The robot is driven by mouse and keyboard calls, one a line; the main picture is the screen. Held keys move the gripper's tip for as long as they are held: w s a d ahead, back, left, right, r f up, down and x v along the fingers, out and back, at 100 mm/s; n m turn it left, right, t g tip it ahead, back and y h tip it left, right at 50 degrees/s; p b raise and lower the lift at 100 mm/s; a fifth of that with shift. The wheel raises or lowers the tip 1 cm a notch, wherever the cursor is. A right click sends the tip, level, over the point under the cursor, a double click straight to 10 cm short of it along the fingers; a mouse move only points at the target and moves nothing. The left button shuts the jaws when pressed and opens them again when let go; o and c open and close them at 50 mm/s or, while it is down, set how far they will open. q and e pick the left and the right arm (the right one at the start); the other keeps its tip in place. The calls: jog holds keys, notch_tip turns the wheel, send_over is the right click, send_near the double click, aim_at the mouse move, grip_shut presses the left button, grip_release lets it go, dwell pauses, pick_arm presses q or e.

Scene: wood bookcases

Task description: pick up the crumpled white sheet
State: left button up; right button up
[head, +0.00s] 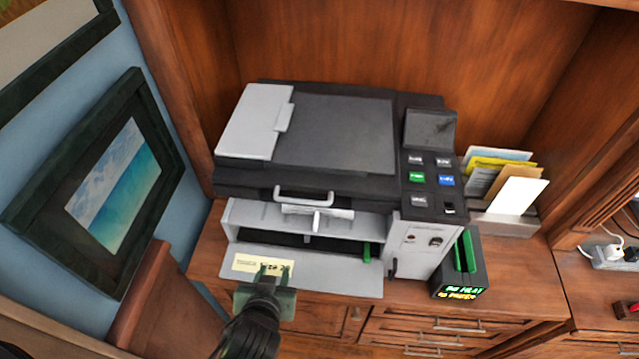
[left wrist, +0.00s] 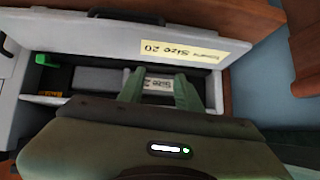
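A crumpled white sheet (head: 333,213) appears to be the white piece in the upper opening of the printer (head: 330,135), under the handle on its front; only part of it shows. I cannot make it out for certain in the left wrist view. My left gripper (head: 273,270) is in front of the printer, over its lowered front flap (head: 335,280). Its two green fingers (left wrist: 158,92) are apart, and I see nothing held between them. A small label reading "Size 2" shows between and beyond them. My right gripper is in neither view.
A yellow "Size 20" label (head: 250,264) is on the flap. A black box with a green handle (head: 463,265) and a paper holder (head: 503,222) stand to the printer's right. A framed picture (head: 100,185) hangs on the left wall. Drawers (head: 440,325) lie below.

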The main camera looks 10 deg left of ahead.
aim_at(315, 227)
pick_arm(q)
jog(key=w+d+r+t+h, duration=0.1)
jog(key=w+d+r+t, duration=0.25)
jog(key=d+r, duration=0.4)
jog(key=p+x, duration=0.4)
jog(key=x, duration=0.2)
jog(key=shift+w+d+f, duration=0.1)
jog(key=shift+w+d, duration=0.05)
jog(key=shift+w, duration=0.2)
jog(key=shift+w+f, duration=0.25)
jog(key=shift+w, duration=0.05)
grip_shut()
